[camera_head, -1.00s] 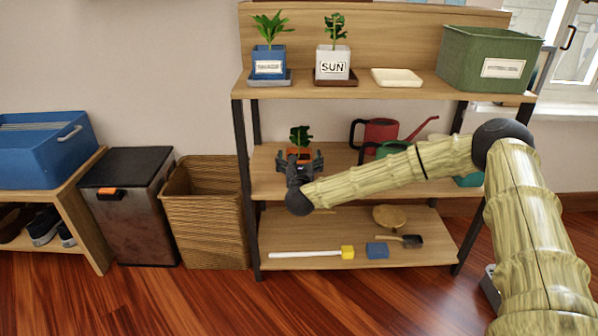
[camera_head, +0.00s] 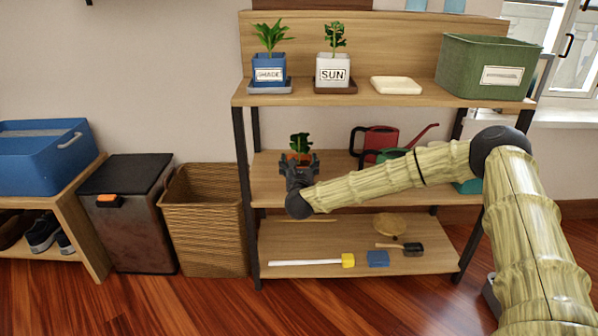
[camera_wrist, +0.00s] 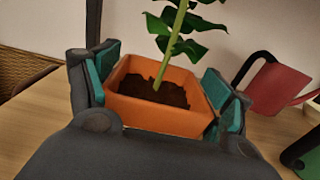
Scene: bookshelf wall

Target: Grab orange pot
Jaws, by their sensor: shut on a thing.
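The orange pot (camera_wrist: 158,117) is a square pot with dark soil and a green leafy plant (camera_wrist: 180,40). It is on the middle shelf board, and in the head view the pot (camera_head: 300,157) is mostly hidden behind my gripper. My gripper (camera_head: 299,166) is shut on the pot. In the wrist view the teal pads of my gripper (camera_wrist: 161,88) press on its left and right sides. The pot looks upright. Whether its base touches the shelf is hidden.
A red watering can (camera_head: 378,140) and a green one stand to the right on the same shelf (camera_head: 262,180). The top shelf above holds a blue SHADE pot (camera_head: 268,72), a white SUN pot (camera_head: 333,70), a white tray (camera_head: 396,85) and a green bin (camera_head: 485,67). A wicker basket (camera_head: 207,222) stands left.

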